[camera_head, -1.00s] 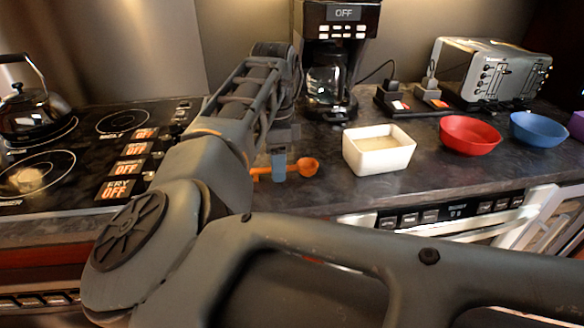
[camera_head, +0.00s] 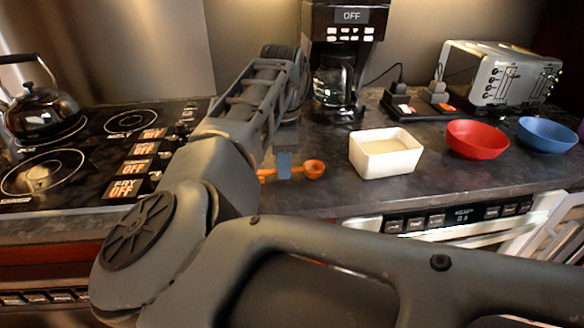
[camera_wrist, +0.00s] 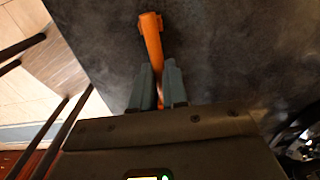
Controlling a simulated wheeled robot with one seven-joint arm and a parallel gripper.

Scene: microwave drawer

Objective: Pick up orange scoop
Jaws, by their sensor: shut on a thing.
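The orange scoop (camera_head: 313,169) shows in the head view over the dark counter, its round bowl to the right of my gripper (camera_head: 284,166) and a bit of its handle to the left. My gripper is shut on the scoop's handle. I cannot tell how far the scoop is above the counter.
A white square container (camera_head: 386,160) stands to the right, then a red bowl (camera_head: 477,141) and a blue bowl (camera_head: 547,136). A coffee maker (camera_head: 340,60) and a toaster (camera_head: 500,75) stand behind. The stove with a kettle (camera_head: 42,112) is at left. The counter's front edge is close.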

